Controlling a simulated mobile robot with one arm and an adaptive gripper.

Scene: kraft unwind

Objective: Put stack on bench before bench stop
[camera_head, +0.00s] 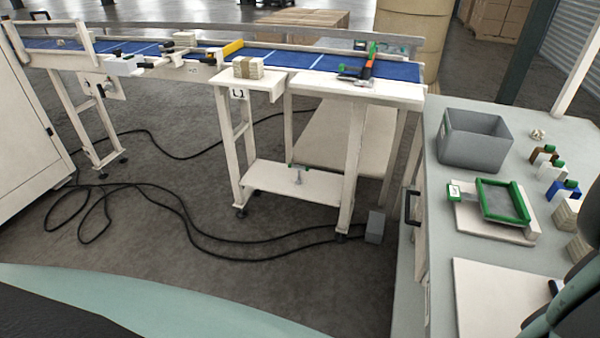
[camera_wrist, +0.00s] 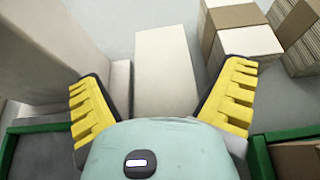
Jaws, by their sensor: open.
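Several paper stacks show. One banded stack (camera_head: 248,68) sits on the small white stand marked L1. More stacks (camera_head: 566,215) stand along the right side of the grey bench (camera_head: 437,285), partly cut off. In the wrist view, two stacks with brown bands (camera_wrist: 245,42) lie at upper right, outside the fingers. My gripper (camera_wrist: 163,78) is open, with its yellow fingers apart. A plain pale block (camera_wrist: 165,72) shows beyond and between the fingertips; I cannot tell whether they touch it. I cannot tell which part is the bench stop.
On the bench are a grey bin (camera_head: 475,140), a green-framed tray (camera_head: 502,202) on a white base, a white board (camera_head: 500,290) and several small clamp-like pieces (camera_head: 552,172). A blue-belted conveyor (camera_head: 300,60) runs behind. Black cables (camera_head: 190,215) lie on the floor.

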